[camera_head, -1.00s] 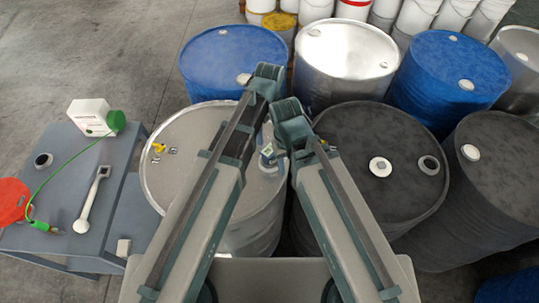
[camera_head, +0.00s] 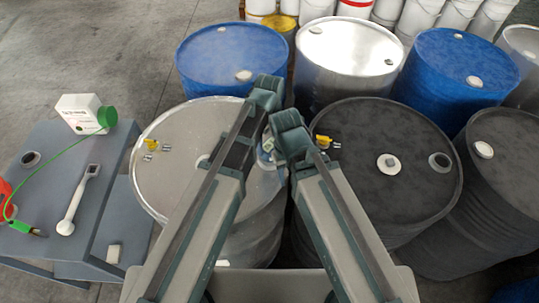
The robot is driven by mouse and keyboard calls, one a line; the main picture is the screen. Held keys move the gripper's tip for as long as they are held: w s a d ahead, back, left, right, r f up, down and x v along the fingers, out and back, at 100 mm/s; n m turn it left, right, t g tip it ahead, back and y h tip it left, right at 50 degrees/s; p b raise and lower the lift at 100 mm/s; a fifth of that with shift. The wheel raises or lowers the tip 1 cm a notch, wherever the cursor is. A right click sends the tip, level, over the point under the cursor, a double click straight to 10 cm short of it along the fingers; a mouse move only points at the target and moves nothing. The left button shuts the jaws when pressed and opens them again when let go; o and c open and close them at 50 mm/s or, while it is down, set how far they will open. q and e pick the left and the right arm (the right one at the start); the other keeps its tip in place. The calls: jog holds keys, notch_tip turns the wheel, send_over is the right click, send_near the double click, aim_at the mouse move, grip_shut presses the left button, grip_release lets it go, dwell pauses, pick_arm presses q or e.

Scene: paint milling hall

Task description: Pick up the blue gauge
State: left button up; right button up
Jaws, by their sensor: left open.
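A small pale blue and white thing (camera_head: 267,151) shows in the gap between my two arms, near the right edge of the silver drum (camera_head: 185,118). It may be the blue gauge, but it is partly covered and I cannot tell for sure. My left arm reaches in from the lower left and folds near that gap. Its gripper is mostly hidden by the arm; it is open, and nothing is seen held in it. My right arm reaches up from the lower right, and its gripper is hidden behind the arm.
A black drum (camera_head: 385,120) stands to the right, and blue drums (camera_head: 228,55) stand behind. Bare floor lies at the upper left.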

pick_arm(q)
jog(key=shift+s+f+b, duration=0.2)
jog(key=shift+f+b, duration=2.45)
jog(key=shift+r, duration=0.1)
jog(key=shift+c, duration=0.2)
jog(key=c, duration=1.4)
jog(key=shift+c, duration=0.2)
jog(key=shift+r, duration=0.15)
notch_tip(320, 180, up, 21)
jog(key=p, duration=2.1)
